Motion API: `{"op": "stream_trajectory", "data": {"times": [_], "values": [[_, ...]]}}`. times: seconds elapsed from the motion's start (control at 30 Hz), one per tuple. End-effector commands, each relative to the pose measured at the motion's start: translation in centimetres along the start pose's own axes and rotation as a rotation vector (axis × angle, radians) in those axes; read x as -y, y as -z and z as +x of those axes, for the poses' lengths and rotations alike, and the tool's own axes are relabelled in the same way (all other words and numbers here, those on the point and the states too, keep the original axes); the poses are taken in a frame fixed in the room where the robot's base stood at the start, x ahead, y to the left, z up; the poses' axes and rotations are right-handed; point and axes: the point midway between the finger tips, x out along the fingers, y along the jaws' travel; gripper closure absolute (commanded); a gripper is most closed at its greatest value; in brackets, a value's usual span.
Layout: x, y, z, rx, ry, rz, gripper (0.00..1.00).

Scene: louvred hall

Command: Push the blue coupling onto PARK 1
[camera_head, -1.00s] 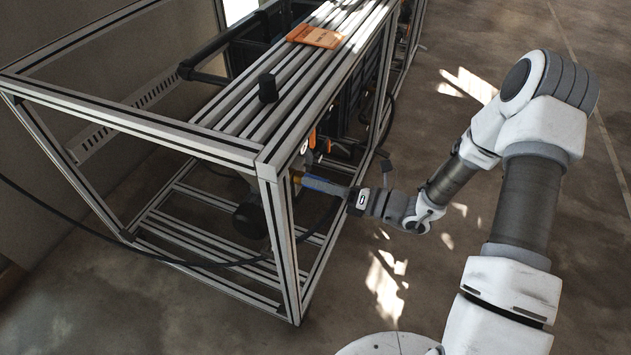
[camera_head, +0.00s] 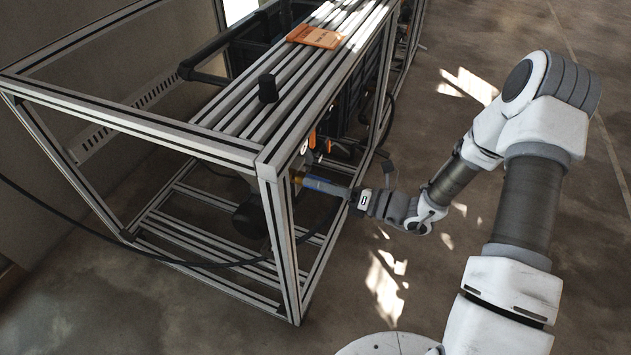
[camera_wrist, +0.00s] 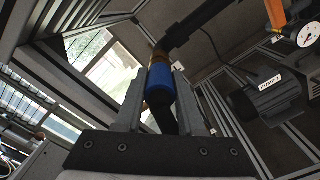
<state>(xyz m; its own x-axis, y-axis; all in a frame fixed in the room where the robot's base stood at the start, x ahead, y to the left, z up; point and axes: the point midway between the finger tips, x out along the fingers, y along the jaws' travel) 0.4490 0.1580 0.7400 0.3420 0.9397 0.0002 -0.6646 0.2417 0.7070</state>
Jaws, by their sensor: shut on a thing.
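The blue coupling (camera_wrist: 160,84) is between the two fingers of my gripper (camera_wrist: 160,105) in the wrist view, with a black hose running back from it. In the head view the coupling (camera_head: 325,186) shows as a blue length in front of my gripper (camera_head: 350,194), beside the frame's near corner post. I cannot tell whether the two are fully seated. A small white label (camera_wrist: 178,66) beside the brass is unreadable, so I cannot confirm PARK 1.
An aluminium frame (camera_head: 280,240) stands left of my arm, its corner post close to the coupling. A dark motor (camera_wrist: 270,98) with a white label and a round gauge (camera_wrist: 308,36) are at right in the wrist view. An orange plate (camera_head: 316,37) lies on top. Floor at right is clear.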

Motion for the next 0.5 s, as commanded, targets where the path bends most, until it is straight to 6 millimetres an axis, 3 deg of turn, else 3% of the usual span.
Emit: {"op": "stream_trajectory", "data": {"times": [0.5], "values": [[-0.1, -0.1, -5.2, 0.001, 0.002, 0.000, 1.00]]}}
